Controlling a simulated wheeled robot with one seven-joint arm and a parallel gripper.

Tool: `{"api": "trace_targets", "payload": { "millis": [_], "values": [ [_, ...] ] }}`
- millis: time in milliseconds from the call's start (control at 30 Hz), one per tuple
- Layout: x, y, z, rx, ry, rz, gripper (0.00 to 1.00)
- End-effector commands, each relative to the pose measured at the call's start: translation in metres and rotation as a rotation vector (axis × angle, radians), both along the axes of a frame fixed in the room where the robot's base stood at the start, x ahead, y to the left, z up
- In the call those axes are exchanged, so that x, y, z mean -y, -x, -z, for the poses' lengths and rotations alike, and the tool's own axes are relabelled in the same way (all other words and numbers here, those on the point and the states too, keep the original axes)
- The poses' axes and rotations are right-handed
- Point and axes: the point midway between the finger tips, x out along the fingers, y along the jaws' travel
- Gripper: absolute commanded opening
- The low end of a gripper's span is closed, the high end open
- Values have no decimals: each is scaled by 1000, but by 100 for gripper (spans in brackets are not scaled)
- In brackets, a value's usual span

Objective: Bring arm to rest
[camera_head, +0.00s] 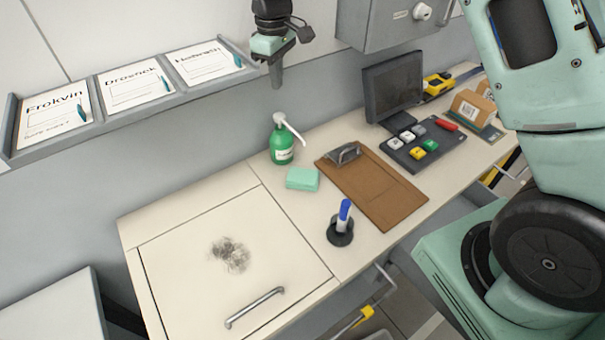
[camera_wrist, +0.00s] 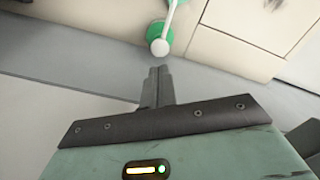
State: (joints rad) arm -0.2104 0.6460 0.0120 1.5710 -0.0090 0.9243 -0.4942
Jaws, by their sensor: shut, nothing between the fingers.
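My gripper (camera_head: 277,84) hangs at the top middle of the head view, pointing down in front of the wall. It is above the green pump bottle (camera_head: 281,144) and clear of the counter. In the wrist view my gripper's fingers (camera_wrist: 157,75) are together with nothing between them. The bottle's white pump head (camera_wrist: 160,46) shows just beyond the fingertips there; I cannot tell the exact distance. My arm's large links fill the right side of the head view.
A wall rack (camera_head: 199,90) with cards is left of the gripper. A grey wall box (camera_head: 388,27) is right. A smudged lid (camera_head: 190,255) has free room.

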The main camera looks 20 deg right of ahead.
Motion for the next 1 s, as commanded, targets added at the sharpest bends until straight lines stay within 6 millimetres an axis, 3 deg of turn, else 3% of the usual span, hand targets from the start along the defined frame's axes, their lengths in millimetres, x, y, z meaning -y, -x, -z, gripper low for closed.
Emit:
{"api": "trace_targets", "payload": {
  "millis": [567,667,833,1000],
  "values": [
    [7,8,-3,9,-2,29,0],
    [25,28,-11,32,-7,106,0],
    [66,91,-23,100,-28,315,0],
    [93,150,-25,152,-48,485,0]
  ]
}}
